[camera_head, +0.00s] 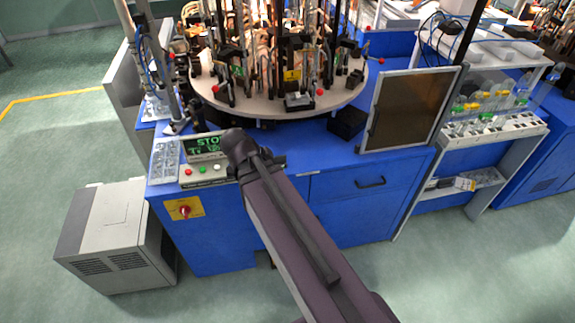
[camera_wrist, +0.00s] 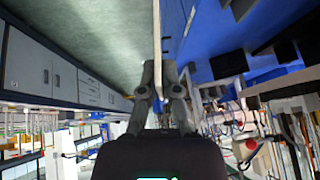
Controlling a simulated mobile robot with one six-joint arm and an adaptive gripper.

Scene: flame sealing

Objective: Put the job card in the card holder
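In the wrist view, my gripper (camera_wrist: 160,72) has its two dark fingers closed on a thin pale sheet (camera_wrist: 157,35). I see the sheet edge-on, reaching up out of the frame; it appears to be the job card, but its face does not show. In the head view, my dark arm reaches up to the front of the blue bench (camera_head: 345,187), and I cannot make out the fingers or the card there. I cannot pick out the card holder for certain. A grey panel with shallow pockets (camera_head: 165,160) lies at the bench's left front corner.
A control box (camera_head: 205,172) with a green-lettered display and buttons stands by my arm's end. The round machine table (camera_head: 260,105) carries many upright fixtures. A framed dark panel (camera_head: 410,108) stands at right, a grey cabinet (camera_head: 118,235) on the left floor.

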